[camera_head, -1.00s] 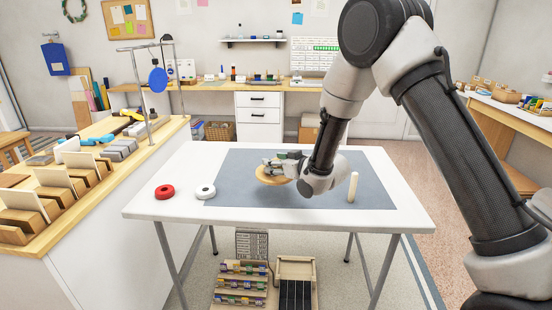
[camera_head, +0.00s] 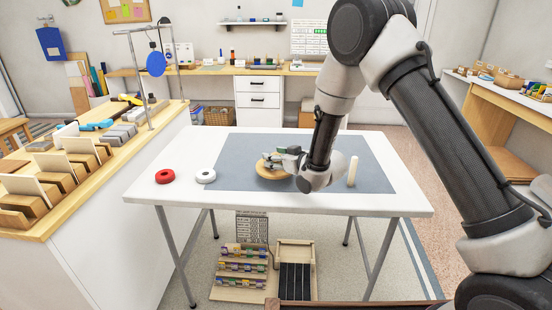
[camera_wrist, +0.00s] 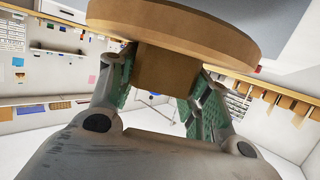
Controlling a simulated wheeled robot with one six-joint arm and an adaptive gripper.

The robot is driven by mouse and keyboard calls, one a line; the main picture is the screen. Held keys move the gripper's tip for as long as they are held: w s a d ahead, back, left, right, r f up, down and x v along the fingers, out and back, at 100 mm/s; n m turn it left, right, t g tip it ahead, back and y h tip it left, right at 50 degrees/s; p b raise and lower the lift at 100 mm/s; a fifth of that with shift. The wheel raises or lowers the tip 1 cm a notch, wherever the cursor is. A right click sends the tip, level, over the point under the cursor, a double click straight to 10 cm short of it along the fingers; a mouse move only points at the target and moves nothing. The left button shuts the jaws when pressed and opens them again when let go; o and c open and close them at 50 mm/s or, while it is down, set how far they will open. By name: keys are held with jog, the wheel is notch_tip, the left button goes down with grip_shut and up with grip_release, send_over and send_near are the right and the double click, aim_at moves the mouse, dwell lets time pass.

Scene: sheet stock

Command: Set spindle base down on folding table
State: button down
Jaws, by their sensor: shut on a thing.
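The spindle base (camera_head: 273,172) is a round pale-wood disc with a block-like wooden stem (camera_wrist: 165,68), close up in the wrist view. My gripper (camera_head: 287,160) is shut on the stem, one green-padded finger on each side. The disc is level and at or just above the grey mat on the folding table (camera_head: 180,202); I cannot tell whether it touches. My gripper covers part of its right side.
A cream peg (camera_head: 353,171) stands upright on the mat, right of my gripper. A red ring (camera_head: 165,176) and a white ring (camera_head: 205,176) lie at the table's left. The mat's front left is clear. A wooden counter (camera_head: 90,165) stands left.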

jog(key=shift+f, duration=0.1)
jog(key=shift+f, duration=0.3)
jog(key=shift+f, duration=0.15)
dwell(0.5)
jog(key=shift+f, duration=0.55)
jog(key=shift+f, duration=0.1)
jog(key=shift+f, duration=0.55)
jog(key=shift+f, duration=0.1)
dwell(0.4)
jog(key=c, duration=0.6)
grip_release()
